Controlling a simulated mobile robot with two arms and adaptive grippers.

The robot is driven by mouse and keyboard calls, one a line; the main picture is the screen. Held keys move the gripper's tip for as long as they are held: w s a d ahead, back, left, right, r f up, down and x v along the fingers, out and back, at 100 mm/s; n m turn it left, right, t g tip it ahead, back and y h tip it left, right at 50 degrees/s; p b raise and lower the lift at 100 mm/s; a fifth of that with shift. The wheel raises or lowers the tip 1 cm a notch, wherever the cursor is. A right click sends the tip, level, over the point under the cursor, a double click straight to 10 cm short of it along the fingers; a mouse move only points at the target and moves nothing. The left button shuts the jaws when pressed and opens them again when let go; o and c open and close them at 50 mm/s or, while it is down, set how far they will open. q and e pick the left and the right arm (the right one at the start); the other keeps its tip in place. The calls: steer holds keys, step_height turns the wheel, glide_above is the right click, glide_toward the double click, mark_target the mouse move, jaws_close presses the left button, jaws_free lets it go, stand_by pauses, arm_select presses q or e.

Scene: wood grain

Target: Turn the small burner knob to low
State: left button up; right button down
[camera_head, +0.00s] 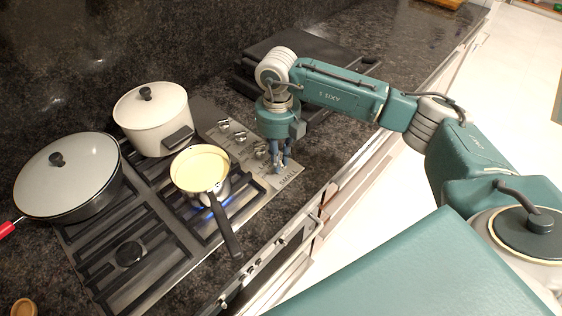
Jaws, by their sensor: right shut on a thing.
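My right gripper (280,162) points down at the front end of the knob panel, beside the word "SMALL". It is shut on the small burner knob, which its fingers mostly hide. The knob's setting cannot be read. A small saucepan (216,218) with pale yellow contents stands on the front right burner, and a blue flame (204,202) shows under it. My left gripper is out of view.
More silver knobs (240,137) line the steel panel. A white lidded pot (152,118) and a lidded pan (68,178) with a red handle stand on the stove (183,256). A black appliance (300,48) is behind my right wrist. The counter (425,42) at the far right is mostly clear.

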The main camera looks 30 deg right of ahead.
steer(key=shift+w+r, duration=0.3)
steer(key=shift+w, duration=0.15)
steer(key=m, duration=0.4)
steer(key=shift+d+m, duration=0.1)
steer(key=shift+m, duration=0.2)
steer(key=shift+p, duration=0.35)
steer(key=shift+m, duration=0.5)
steer(key=c, duration=1.8)
jaws_free()
steer(key=shift+w, duration=0.1)
steer(key=shift+f, duration=0.2)
